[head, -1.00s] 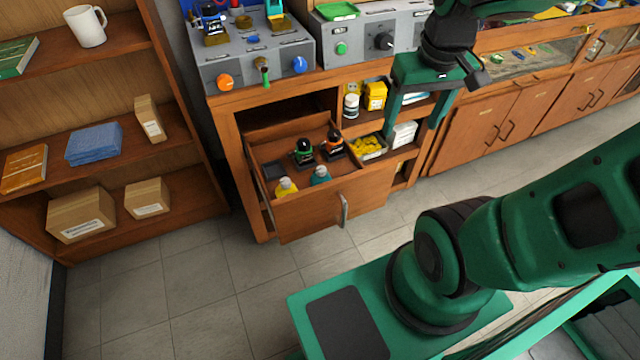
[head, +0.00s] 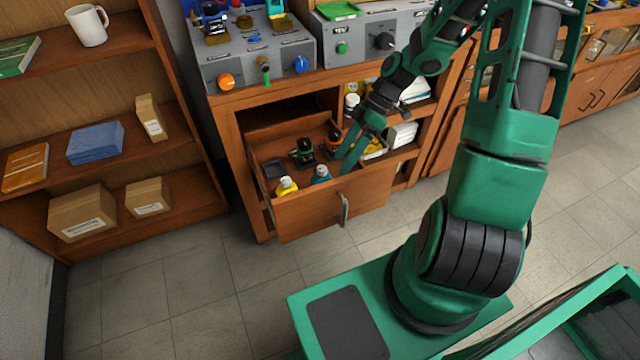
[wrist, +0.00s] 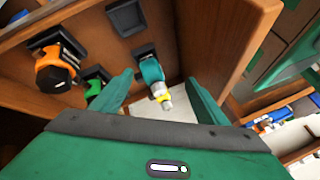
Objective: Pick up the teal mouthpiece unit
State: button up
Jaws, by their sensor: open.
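The teal mouthpiece unit (head: 321,174) stands in the open drawer, front right in the head view. In the wrist view, the teal unit (wrist: 151,71) shows between the finger lines, with a pale and yellow part at its near end. My gripper (head: 344,160) is over the right side of the drawer, just right of the teal unit. Its fingers (wrist: 160,84) are apart and nothing is held. The wrist view does not clearly show how far the tips are from the unit. The unit's base is partly hidden.
The drawer (head: 320,212) also holds a green-topped unit (head: 303,152), an orange-topped unit (head: 333,139) and a yellow one (head: 286,187). An empty dark holder (wrist: 126,17) is in the wrist view. Wooden drawer walls (wrist: 235,40) stand close. A grey bench console (head: 250,68) is above.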

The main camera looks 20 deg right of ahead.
aim_at(312, 180)
jog(key=f+n+y, duration=0.1)
jog(key=y, duration=0.1)
jog(key=w+f+n+t+y, duration=0.1)
jog(key=f+n+y, duration=0.1)
jog(key=w+f+n+t+y, duration=0.1)
jog(key=n+y, duration=0.1)
jog(key=shift+f, duration=0.2)
jog(key=x, duration=0.5)
jog(key=shift+a, duration=0.1)
jog(key=x, duration=0.4)
jog(key=shift+s+a+r, duration=0.2)
jog(key=shift+a+r, duration=0.1)
jog(key=shift+a+f, duration=0.25)
jog(key=shift+a, duration=0.3)
jog(key=shift+c, duration=0.6)
jog(key=c, duration=1.2)
jog(key=shift+r, duration=0.1)
